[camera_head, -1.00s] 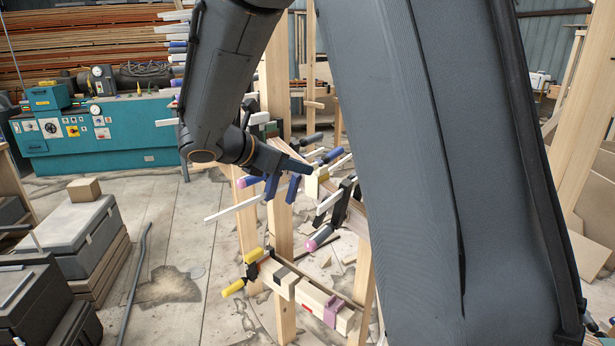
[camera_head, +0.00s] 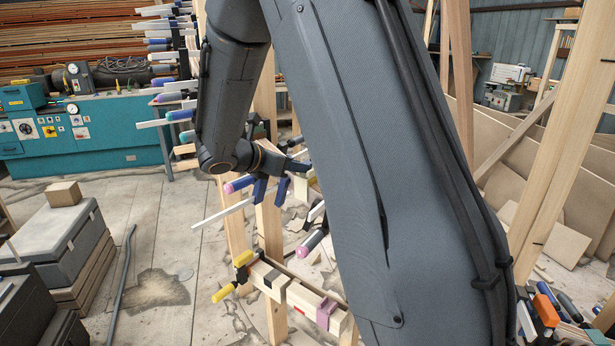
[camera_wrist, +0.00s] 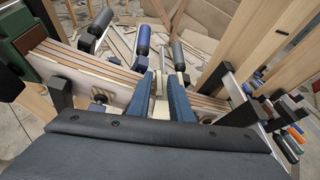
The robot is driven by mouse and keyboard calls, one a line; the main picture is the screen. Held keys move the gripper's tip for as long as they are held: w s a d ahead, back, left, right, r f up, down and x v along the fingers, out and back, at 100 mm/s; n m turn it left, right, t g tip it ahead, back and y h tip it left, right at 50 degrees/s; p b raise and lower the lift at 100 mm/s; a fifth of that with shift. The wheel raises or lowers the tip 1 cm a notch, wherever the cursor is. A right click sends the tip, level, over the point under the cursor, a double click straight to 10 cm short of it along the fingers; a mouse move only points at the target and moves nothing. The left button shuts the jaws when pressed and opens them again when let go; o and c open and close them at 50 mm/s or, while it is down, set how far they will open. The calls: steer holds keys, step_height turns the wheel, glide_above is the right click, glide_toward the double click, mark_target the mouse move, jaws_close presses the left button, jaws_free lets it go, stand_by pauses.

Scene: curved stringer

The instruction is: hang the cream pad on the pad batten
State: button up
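The cream pad (camera_wrist: 160,104) sits between the two blue fingers of my gripper (camera_wrist: 162,76) in the wrist view and fills the gap between them. A low batten (camera_head: 301,296), apparently the pad batten, carries a dark pad (camera_head: 276,283) and a mauve pad (camera_head: 326,313). Its right end is hidden by my arm.
Clamps with blue and pink handles (camera_head: 311,242) and long bars (camera_head: 222,212) crowd the stringer. A yellow-handled clamp (camera_head: 223,293) sits at the batten's left end. Wooden posts (camera_head: 270,235) stand around it. Grey cases (camera_head: 55,240) are at left. Floor between cases and batten is mostly clear.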

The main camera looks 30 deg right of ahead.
jaws_close()
stand_by(0.3)
